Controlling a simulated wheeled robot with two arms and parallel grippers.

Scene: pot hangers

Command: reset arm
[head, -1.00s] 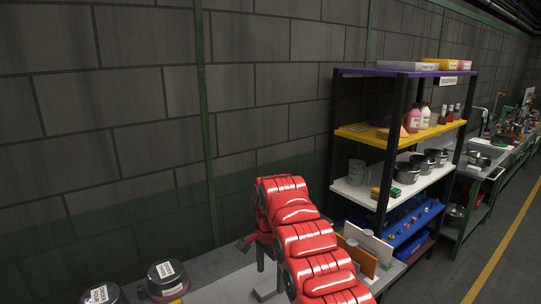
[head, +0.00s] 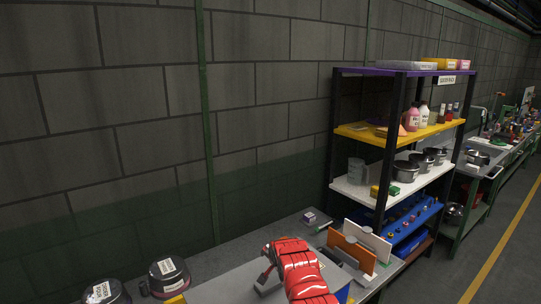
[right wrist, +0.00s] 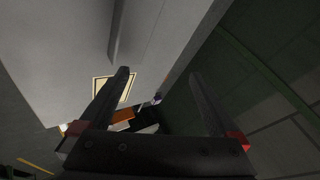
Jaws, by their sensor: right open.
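My right arm is red and comes in from the bottom of the head view over the grey worktop (head: 235,288). Its gripper shows only in small part there, low at the arm's far end. In the right wrist view my right gripper (right wrist: 160,85) has its two dark fingers wide apart with nothing between them. My left gripper is not in view. Two dark pots with white labels stand at the lower left, one pot (head: 168,290) on the worktop and another pot (head: 103,297) cut by the frame edge.
A shelf rack (head: 398,130) with bottles and pots stands at the right. Upright orange and white boards (head: 352,250) stand on the worktop right of my arm, near a small labelled box (head: 310,217). A block wall (head: 120,120) closes the back.

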